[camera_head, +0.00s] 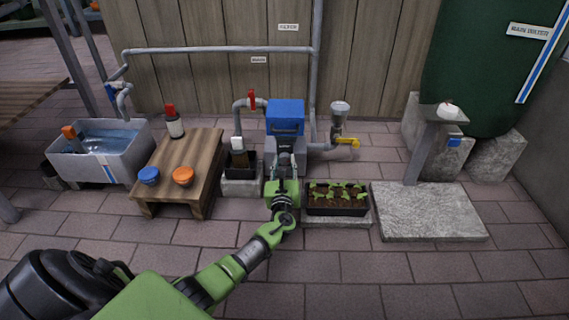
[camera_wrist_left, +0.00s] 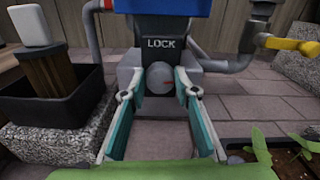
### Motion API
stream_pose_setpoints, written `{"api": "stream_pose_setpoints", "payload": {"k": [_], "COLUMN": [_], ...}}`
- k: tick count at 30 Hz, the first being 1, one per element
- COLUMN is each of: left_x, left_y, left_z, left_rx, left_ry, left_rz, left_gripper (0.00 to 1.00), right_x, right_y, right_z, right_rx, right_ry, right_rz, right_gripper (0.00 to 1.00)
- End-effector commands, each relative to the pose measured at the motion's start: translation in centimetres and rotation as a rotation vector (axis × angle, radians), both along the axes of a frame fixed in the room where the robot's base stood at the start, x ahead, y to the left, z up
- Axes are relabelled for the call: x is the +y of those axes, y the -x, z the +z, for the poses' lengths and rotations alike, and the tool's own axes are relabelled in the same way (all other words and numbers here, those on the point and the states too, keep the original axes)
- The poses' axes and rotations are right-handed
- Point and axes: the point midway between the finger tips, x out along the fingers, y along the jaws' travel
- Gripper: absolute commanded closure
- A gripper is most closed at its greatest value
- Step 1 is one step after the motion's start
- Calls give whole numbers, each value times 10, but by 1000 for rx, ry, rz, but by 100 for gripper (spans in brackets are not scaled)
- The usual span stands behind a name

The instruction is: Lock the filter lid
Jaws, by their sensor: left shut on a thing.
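The filter (camera_head: 287,150) is a grey housing with a blue lid (camera_head: 286,112) seated on top, against the wooden wall. In the left wrist view, the lid's lower edge (camera_wrist_left: 165,6) shows at the top, above a dark front panel marked LOCK. My left gripper (camera_head: 284,170) reaches the filter's front. In the left wrist view its two fingers (camera_wrist_left: 160,95) are closed on the knob's sides. My right gripper is not in view.
A planter (camera_head: 337,209) of seedlings stands right of my left gripper. A dark box (camera_head: 241,170) holding a brush-like thing is on the left. A wooden table (camera_head: 200,160) with two bowls and a bottle is farther left. A yellow-handled tap (camera_head: 347,141) is right of the filter.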

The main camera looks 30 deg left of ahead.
Motion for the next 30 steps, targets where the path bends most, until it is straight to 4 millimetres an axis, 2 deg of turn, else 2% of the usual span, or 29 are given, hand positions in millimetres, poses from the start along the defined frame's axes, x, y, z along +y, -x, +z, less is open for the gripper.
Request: {"api": "stream_pose_setpoints", "payload": {"k": [30], "left_x": [4], "left_y": [1], "left_z": [-1], "left_rx": [-489], "left_ry": [796], "left_rz": [0], "left_gripper": [94], "right_x": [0], "right_y": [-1], "right_z": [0], "right_rx": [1], "right_ry": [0], "right_rz": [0], "right_gripper": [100]}}
